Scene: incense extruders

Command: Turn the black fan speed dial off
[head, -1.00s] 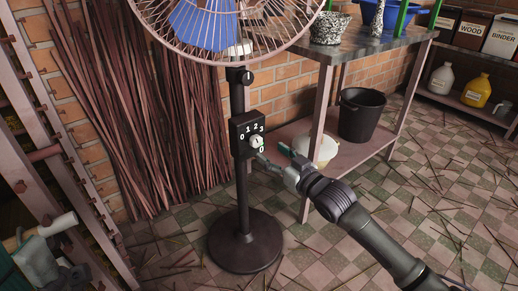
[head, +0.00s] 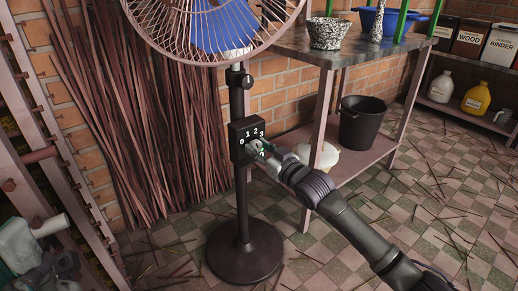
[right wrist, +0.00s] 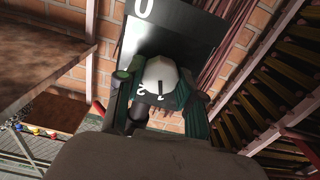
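The black control box (head: 238,132) is on the stand of the fan (head: 240,190), with the white numerals 0 1 2 3 on its face. Its dial (right wrist: 162,74) shows as a pale rounded knob with a dark line in the right wrist view, although the task calls it black. The line points down toward numerals partly hidden there. My right gripper (head: 262,149) is at the box face and hides most of the dial in the head view. In the right wrist view its teal-padded fingers (right wrist: 163,95) lie against both sides of the knob. I cannot make out my left gripper.
A table (head: 290,42) with a speckled pot (head: 329,33) and a lower shelf holding a black bucket (head: 361,120) stands right of the fan. Reddish sticks (head: 135,110) lean on the brick wall. Checkered floor (head: 340,250) with scattered sticks is in front.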

